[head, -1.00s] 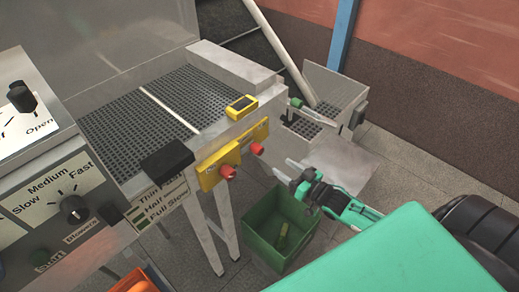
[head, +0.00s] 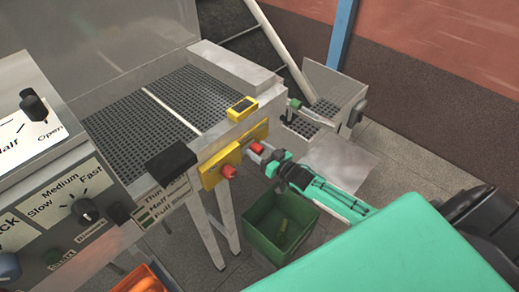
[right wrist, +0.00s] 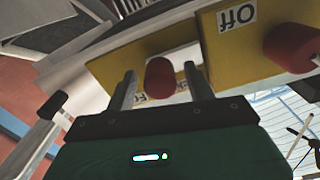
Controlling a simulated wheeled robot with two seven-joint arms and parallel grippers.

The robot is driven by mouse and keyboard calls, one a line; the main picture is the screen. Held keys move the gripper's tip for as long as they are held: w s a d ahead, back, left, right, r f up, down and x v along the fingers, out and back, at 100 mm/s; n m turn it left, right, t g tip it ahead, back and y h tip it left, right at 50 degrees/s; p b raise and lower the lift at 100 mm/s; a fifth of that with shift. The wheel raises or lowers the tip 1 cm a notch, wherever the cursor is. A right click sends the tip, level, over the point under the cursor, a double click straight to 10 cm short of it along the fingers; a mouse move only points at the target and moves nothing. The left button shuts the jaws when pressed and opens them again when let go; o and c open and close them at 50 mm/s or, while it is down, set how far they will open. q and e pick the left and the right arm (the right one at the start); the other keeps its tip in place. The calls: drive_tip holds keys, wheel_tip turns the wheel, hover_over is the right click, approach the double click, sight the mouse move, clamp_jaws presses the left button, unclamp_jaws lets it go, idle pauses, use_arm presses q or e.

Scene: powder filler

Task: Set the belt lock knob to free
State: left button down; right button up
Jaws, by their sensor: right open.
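My right gripper (head: 262,154) is open at the far yellow panel on the machine's front. In the right wrist view its fingers (right wrist: 160,78) stand on either side of a red knob (right wrist: 159,76), with gaps; I cannot tell the depth between them. This knob also shows in the head view (head: 254,148). A second red knob (head: 229,171) sits on the nearer yellow panel (head: 212,177), marked "Off" in the wrist view.
A green bin (head: 280,225) stands on the floor below the gripper. A perforated metal bed (head: 145,115) lies behind the panels. A yellow box (head: 242,108) sits on its rim. The control panel (head: 60,205) is at the left. A small metal hopper (head: 330,85) stands behind.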

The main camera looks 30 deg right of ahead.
clamp_jaws()
drive_tip(key=d+b, duration=0.1)
drive_tip(key=d, duration=0.1)
drive_tip(key=w+d+b, duration=0.1)
drive_tip(key=shift+w+d+f, duration=0.1)
drive_tip(key=shift+w+d, duration=0.1)
drive_tip(key=shift+d, duration=0.4)
drive_tip(key=shift+r, duration=0.2)
drive_tip(key=shift+c, duration=2.2)
unclamp_jaws()
drive_tip(key=o, duration=0.4)
drive_tip(key=shift+d+f, duration=0.1)
drive_tip(key=shift+o, duration=0.2)
